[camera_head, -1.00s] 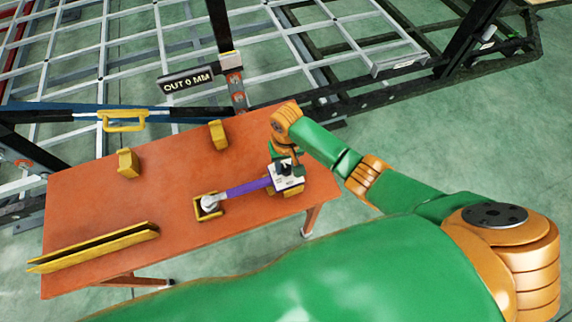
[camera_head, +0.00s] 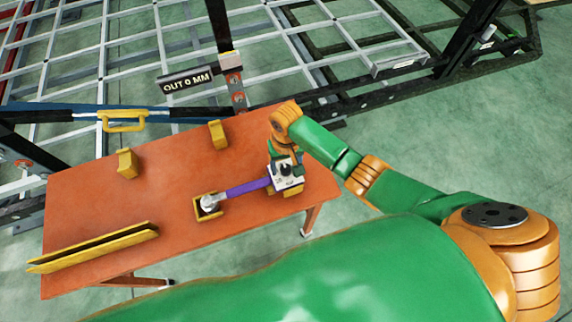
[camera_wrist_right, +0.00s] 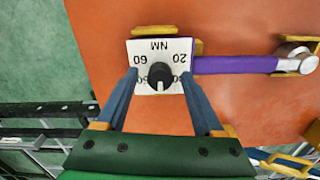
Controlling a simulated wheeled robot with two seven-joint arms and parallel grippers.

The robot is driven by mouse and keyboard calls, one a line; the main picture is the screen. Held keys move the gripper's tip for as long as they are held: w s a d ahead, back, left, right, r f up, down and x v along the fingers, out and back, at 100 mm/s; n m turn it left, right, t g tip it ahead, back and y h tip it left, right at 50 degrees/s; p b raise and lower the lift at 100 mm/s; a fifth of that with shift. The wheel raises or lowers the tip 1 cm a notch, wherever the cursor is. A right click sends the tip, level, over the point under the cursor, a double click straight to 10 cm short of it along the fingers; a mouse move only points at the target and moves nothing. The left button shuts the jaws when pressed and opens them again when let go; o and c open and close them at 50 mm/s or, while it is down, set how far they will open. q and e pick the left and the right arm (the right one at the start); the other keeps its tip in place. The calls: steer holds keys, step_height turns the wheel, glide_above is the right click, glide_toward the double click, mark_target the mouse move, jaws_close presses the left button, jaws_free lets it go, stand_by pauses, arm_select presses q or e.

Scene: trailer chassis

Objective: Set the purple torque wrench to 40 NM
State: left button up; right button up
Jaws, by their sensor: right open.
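The purple torque wrench (camera_head: 246,188) lies on the orange table, its silver head (camera_head: 209,203) in a yellow holder. Its white dial plate (camera_head: 287,180) is at the right end. In the right wrist view the plate (camera_wrist_right: 140,47) appears upside down, with "NM", "60" and "20" readable. The lower numbers are partly hidden. A round black knob (camera_wrist_right: 160,75) sits in the middle, its small pale mark toward the bottom of the picture. My right gripper (camera_wrist_right: 158,76) is open, with its blue fingers on either side of the knob; contact is not clear. My left gripper is out of view.
The orange table (camera_head: 110,200) carries yellow blocks (camera_head: 128,163) and a long yellow rail (camera_head: 95,247). A display reading "OUT 0 MM" (camera_head: 186,81) stands behind it. The grey chassis grid (camera_head: 110,50) lies beyond. The table's middle is clear.

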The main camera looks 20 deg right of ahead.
mark_target(286, 169)
step_height(286, 169, up, 7)
steer(key=shift+f, duration=0.1)
stand_by(0.4)
